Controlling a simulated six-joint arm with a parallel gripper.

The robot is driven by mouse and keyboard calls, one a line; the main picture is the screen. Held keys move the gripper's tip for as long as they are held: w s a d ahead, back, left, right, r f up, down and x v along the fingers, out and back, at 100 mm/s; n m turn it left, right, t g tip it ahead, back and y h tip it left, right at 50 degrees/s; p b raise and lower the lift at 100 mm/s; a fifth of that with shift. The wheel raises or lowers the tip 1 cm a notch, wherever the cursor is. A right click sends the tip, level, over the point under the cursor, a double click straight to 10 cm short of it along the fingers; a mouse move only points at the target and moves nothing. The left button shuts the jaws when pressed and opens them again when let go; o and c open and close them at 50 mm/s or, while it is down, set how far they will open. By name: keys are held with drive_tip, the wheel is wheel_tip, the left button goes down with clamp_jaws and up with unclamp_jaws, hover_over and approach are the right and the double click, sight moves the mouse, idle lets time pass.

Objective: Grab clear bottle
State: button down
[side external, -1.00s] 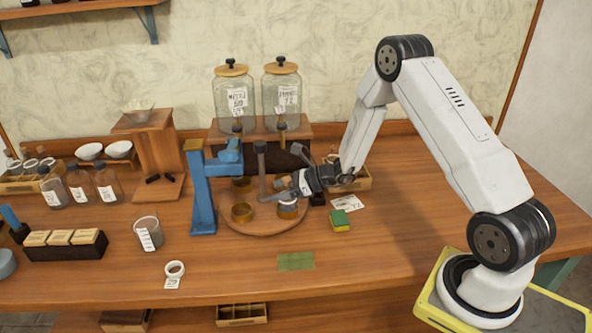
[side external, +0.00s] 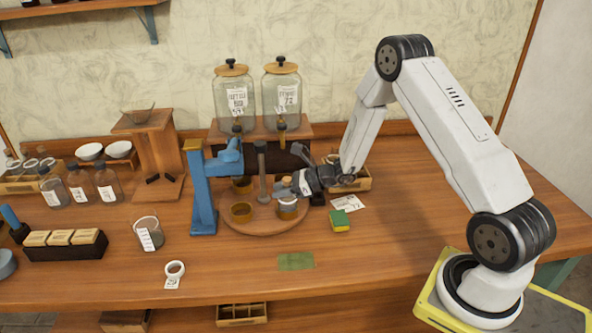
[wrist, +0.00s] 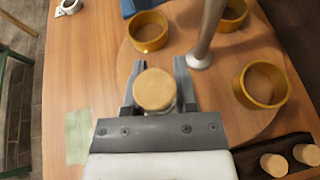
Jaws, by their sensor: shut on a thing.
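The clear bottle has a round cork top and a pale label. In the wrist view its cork (wrist: 154,89) sits between the two fingers of my gripper (wrist: 158,72), with little of the glass showing below. My gripper is shut on the bottle. In the side view my gripper (side external: 284,188) is at the right part of the round wooden stand (side external: 262,229), and the bottle (side external: 287,203) shows just under it, at an amber ring (side external: 288,214). I cannot tell whether the bottle's base still rests in this ring.
A grey post (side external: 262,170) rises from the stand close left of my gripper, with more amber rings (side external: 241,212) around it. A blue press (side external: 203,190) stands further left. Two glass jars (side external: 234,103) stand behind.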

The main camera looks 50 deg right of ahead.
sight(286, 178)
drive_tip(key=shift+r, duration=0.3)
drive_tip(key=shift+r, duration=1.2)
drive_tip(key=s+a+r, duration=0.2)
drive_tip(key=s+r, duration=0.8)
drive_tip(key=s, duration=0.3)
drive_tip(key=shift+s, duration=0.3)
idle(0.3)
drive_tip(key=shift+s, duration=0.1)
